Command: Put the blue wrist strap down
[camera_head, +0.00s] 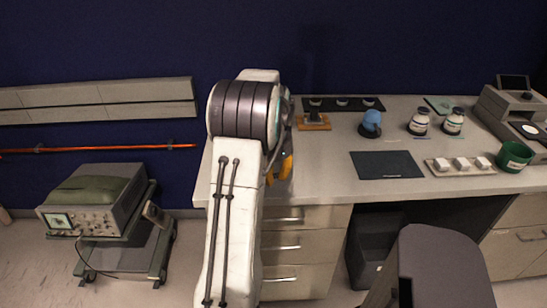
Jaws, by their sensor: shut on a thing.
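My gripper (285,168) shows only in part, as an orange-yellow piece beside my arm at the left end of the bench. My white arm hides most of it. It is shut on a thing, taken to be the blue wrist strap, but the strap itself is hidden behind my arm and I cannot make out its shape. The grey bench top (325,160) lies to the right of my gripper. I cannot tell the height of my gripper above the bench.
A dark mat (387,165) lies near the bench's front edge, beside a tray (436,172) of white blocks. Behind are a blue rounded object (372,119), two bottles (419,123) and a small orange-brown stand (313,122). A green tub (514,156) stands right. Bare bench lies left of the mat.

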